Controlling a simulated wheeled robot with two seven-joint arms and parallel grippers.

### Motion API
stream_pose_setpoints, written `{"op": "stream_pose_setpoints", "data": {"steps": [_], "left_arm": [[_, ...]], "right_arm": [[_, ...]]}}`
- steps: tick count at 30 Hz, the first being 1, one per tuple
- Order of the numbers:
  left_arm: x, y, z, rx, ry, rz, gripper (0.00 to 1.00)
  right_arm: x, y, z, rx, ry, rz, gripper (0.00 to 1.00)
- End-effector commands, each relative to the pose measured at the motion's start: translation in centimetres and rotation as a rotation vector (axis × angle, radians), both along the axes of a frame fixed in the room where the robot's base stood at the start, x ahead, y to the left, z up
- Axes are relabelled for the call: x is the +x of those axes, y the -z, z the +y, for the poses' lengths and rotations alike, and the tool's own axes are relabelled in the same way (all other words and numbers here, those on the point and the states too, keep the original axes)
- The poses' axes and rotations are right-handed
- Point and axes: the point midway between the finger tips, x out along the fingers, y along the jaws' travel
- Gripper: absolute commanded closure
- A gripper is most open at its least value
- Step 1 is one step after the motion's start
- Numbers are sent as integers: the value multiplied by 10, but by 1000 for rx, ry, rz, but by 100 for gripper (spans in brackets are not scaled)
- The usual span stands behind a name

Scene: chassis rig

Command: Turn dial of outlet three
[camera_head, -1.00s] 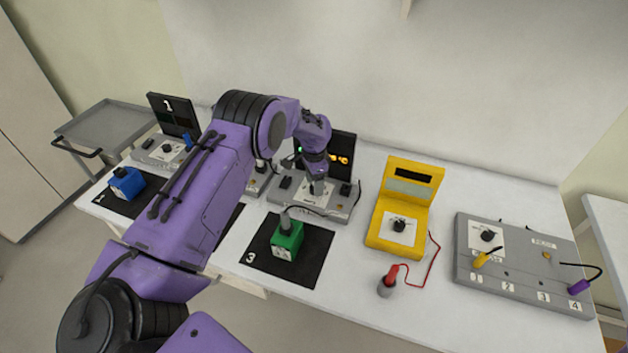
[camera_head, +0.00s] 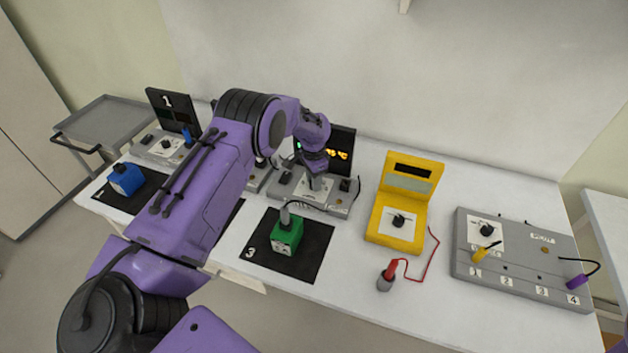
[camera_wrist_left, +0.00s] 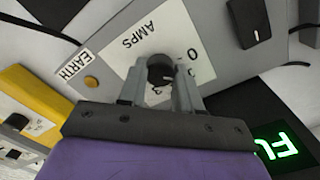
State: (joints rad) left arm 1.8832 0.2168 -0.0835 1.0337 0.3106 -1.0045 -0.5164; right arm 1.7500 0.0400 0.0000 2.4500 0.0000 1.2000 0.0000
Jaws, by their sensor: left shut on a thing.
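The outlet unit (camera_head: 335,207) behind the mat marked 3 is a grey box with a dark upright display (camera_head: 343,150); my arm hides part of that display. In the left wrist view its small round black dial (camera_wrist_left: 160,68) sits on a white plate marked AMPS (camera_wrist_left: 139,36). My left gripper (camera_head: 316,184) points down at this plate. In the left wrist view its grey fingers (camera_wrist_left: 160,80) stand on either side of the dial and are shut on it. The display shows orange characters in the head view and green letters in the wrist view (camera_wrist_left: 278,145). My right gripper is out of view.
A green block (camera_head: 287,232) with a cable stands on the black mat (camera_head: 308,262) in front. A yellow meter (camera_head: 405,205) and a red probe (camera_head: 388,275) are to the right, then a grey plug panel (camera_head: 520,265). Outlet one (camera_head: 165,150) and a blue block (camera_head: 126,179) are left.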

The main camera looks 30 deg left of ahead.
Motion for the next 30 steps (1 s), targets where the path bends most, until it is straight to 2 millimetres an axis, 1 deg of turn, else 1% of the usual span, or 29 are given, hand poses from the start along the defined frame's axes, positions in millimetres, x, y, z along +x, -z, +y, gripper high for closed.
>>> {"op": "stream_pose_setpoints", "data": {"steps": [6, 18, 24, 30], "left_arm": [[0, 1, 0, 1, -155, 0, 97], [0, -1, 0, 0, -453, -1, 97], [0, -1, 0, 1, -547, -1, 97], [0, -1, 0, 1, -594, -1, 97]], "right_arm": [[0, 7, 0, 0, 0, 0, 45], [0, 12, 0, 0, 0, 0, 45], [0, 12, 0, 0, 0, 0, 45], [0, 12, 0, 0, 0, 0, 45]]}}
